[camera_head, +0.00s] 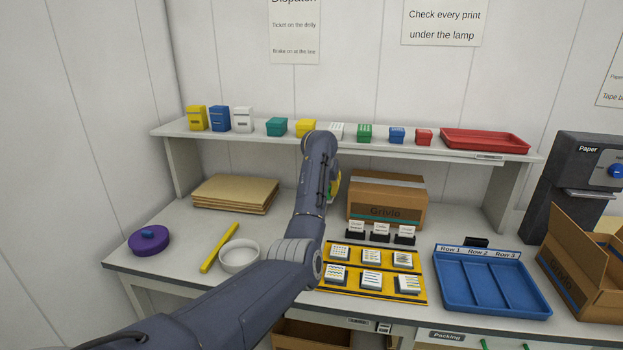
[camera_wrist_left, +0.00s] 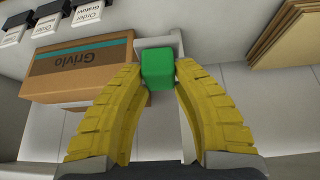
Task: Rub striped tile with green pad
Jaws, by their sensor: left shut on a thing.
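My left gripper (camera_head: 333,188) is raised above the back of the table, in front of the shelf. In the left wrist view its yellow fingers (camera_wrist_left: 158,82) are shut on the green pad (camera_wrist_left: 158,70), held at the fingertips. Several white patterned tiles (camera_head: 371,281) lie in two rows on a yellow tray (camera_head: 352,293) in front of the gripper. Their patterns are too small to tell surely which one is striped. My right gripper is not in view.
A Grivlo carton (camera_head: 387,204) stands behind the small black card stands (camera_head: 380,237). A blue sectioned tray (camera_head: 490,308) is right of the tiles. The shelf (camera_head: 275,140) overhangs the back.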

